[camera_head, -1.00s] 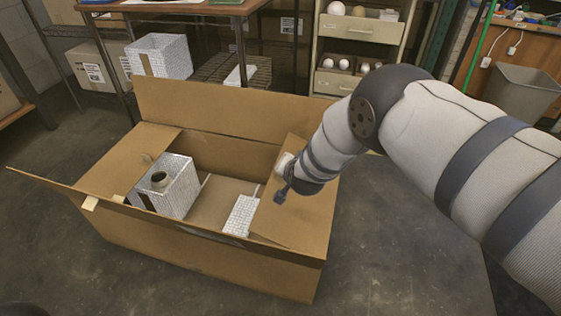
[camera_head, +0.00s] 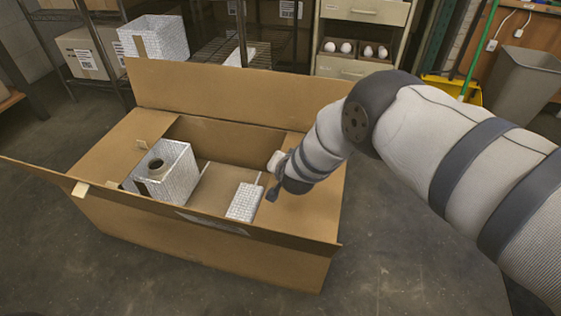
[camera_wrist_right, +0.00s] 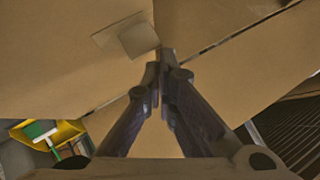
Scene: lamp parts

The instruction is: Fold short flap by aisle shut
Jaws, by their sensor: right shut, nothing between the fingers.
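A large open cardboard box (camera_head: 255,265) stands on the floor in the head view. My right gripper (camera_head: 272,192) is shut and empty over the short flap (camera_head: 305,207) at the box's right end. That flap leans inward and lies nearly level; my arm hides part of it. The other short flap (camera_head: 118,150), at the left end, also lies folded inward. In the right wrist view, the closed fingertips (camera_wrist_right: 165,52) are close over cardboard (camera_wrist_right: 60,50); contact cannot be told. My left gripper is not in view.
A wrapped package (camera_head: 180,187) and a smaller wrapped piece (camera_head: 245,202) are inside. Shelves (camera_head: 361,66) stand behind; a grey bin (camera_head: 524,88) is at right.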

